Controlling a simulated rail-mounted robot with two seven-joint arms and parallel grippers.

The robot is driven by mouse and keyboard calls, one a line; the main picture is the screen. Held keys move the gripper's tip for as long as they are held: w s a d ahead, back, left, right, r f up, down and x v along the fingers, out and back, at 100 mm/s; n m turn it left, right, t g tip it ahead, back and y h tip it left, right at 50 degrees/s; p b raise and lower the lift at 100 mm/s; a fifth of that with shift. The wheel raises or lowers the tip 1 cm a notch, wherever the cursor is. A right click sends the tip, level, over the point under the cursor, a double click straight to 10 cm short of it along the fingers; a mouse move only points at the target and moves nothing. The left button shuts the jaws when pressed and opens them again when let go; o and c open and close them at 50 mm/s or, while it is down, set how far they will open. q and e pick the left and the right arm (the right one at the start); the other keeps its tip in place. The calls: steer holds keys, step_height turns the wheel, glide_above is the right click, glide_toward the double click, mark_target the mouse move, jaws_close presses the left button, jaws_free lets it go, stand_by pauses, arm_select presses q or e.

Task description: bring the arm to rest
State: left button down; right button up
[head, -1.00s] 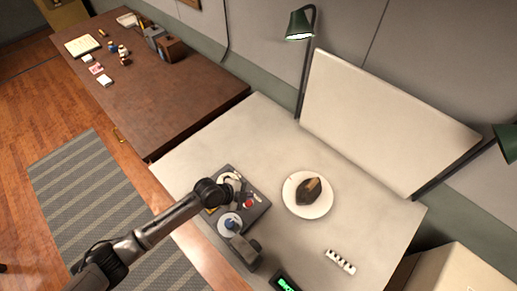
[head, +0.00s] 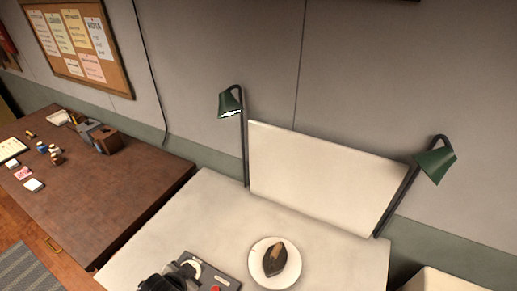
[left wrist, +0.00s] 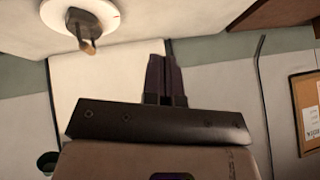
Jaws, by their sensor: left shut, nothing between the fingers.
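My left gripper (left wrist: 159,80) shows in the left wrist view with its two dark fingers together and nothing between them. It is apart from the white plate (left wrist: 112,14), which appears at the top left of that view. In the head view, a dark part of my arm shows at the bottom edge, in front of the dark tray (head: 212,271). My left fingers cannot be made out there. My right gripper is in neither view.
The white plate (head: 255,275) with a dark brown object (head: 275,258) stands on the pale table (head: 205,205). A white panel (head: 320,180) and two green lamps (head: 230,102) (head: 436,160) stand behind. A brown desk (head: 110,195) with small items is at left.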

arm_select(q)
steer(key=s+a+r+n+y, duration=0.1)
steer(key=s+a+r+n, duration=0.15)
steer(key=s, duration=0.75)
steer(key=s+f+n+g, duration=0.1)
steer(key=s+f+g, duration=0.1)
steer(key=s+f, duration=0.45)
steer(key=s+f+n+g, duration=0.2)
steer(key=s+f, duration=0.2)
steer(key=s, duration=0.5)
step_height(320, 180, up, 15)
steer(key=p, duration=1.5)
steer(key=shift+s+a+r, duration=0.15)
steer(key=shift+s+a, duration=0.05)
steer(key=shift+s, duration=0.05)
